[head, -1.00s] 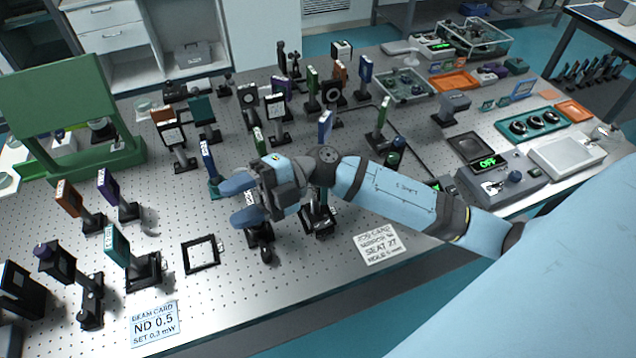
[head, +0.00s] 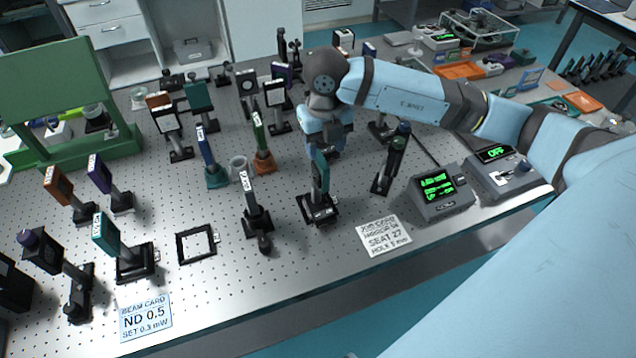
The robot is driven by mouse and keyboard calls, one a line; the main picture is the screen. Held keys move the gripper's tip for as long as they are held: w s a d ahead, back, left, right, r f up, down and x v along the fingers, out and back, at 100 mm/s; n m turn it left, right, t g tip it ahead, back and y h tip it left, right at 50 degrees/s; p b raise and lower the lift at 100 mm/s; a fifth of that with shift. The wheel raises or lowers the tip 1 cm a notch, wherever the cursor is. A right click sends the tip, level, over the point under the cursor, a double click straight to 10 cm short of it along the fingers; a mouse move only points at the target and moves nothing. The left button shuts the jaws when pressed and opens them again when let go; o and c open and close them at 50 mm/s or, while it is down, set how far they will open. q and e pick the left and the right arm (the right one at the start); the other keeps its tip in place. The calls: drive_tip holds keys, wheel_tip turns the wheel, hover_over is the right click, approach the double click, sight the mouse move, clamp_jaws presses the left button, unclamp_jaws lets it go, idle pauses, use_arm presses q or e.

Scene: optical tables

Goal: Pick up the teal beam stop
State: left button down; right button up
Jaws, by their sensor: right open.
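A teal plate on a dark post (head: 320,172) stands upright in a square black base, right of centre. My right gripper (head: 325,145) points down just above and behind it, with open jaws. I cannot tell whether the fingers touch the plate. Another teal plate (head: 105,233) stands on a black base at the front left, with a white label on its edge. A dark teal plate (head: 200,95) stands further back. Which of these is the beam stop cannot be told from the picture. My left gripper is not in view.
Close by stand a black mount with a pale-edged plate (head: 251,190), a dark green-black post (head: 393,160) and an orange-based green plate (head: 260,140). A display box (head: 440,195) stands right.

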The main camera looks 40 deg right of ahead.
sight(322, 163)
wheel_tip(322, 163, down, 7)
drive_tip(key=shift+w+a+f+p, duration=0.1)
drive_tip(key=shift+a+f+p, duration=0.1)
drive_tip(key=shift+p, duration=0.45)
drive_tip(key=shift+c, duration=0.5)
clamp_jaws()
